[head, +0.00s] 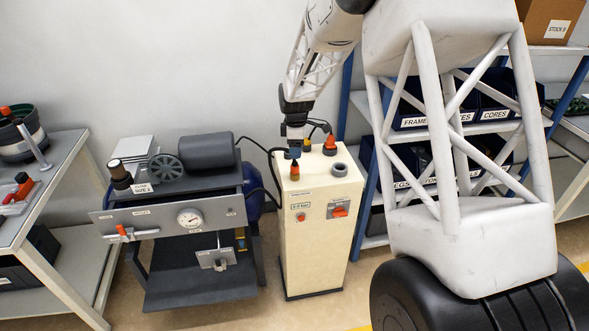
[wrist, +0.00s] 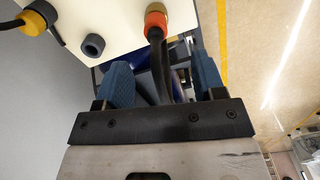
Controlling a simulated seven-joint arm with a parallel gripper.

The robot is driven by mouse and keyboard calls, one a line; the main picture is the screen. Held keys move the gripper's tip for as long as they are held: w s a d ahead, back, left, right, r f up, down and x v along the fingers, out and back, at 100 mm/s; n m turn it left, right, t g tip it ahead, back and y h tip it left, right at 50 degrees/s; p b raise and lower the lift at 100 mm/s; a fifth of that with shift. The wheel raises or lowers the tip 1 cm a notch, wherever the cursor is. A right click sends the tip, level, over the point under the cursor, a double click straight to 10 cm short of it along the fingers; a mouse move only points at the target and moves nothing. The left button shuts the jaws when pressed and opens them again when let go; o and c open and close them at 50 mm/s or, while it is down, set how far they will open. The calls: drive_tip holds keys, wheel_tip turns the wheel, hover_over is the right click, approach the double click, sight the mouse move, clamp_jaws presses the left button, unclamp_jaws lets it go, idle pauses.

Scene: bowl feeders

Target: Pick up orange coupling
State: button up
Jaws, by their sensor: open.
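The orange coupling (head: 295,173) stands upright on the cream cabinet's top, near its front left edge. My gripper (head: 293,153) points down just above it, close to its dark upper end. In the wrist view my two blue fingers stand apart with nothing held between them, so my gripper (wrist: 162,70) is open. An orange coupling (wrist: 156,20) with a tan lower part shows there beyond the fingertips, near the top edge. A dark hose runs from it down the picture, towards the gap between the fingers. Whether the fingers touch anything is unclear.
The cream cabinet (head: 318,195) also carries a grey ring (head: 339,169), a yellow-based fitting (head: 306,146) and another orange-red fitting (head: 329,148) with a black hose. A compressor bench (head: 165,225) stands left. A shelf with blue bins (head: 411,113) stands right.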

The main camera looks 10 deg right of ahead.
sight(295, 162)
drive_tip(key=shift+w+f, duration=0.25)
drive_tip(key=shift+f, duration=0.05)
drive_tip(key=shift+f, duration=0.1)
drive_tip(key=shift+f, duration=1.2)
drive_tip(key=shift+f, duration=0.1)
drive_tip(key=shift+w+a+f, duration=0.1)
drive_tip(key=shift+f, duration=2.4)
drive_tip(key=shift+c, duration=0.3)
drive_tip(key=c, duration=1)
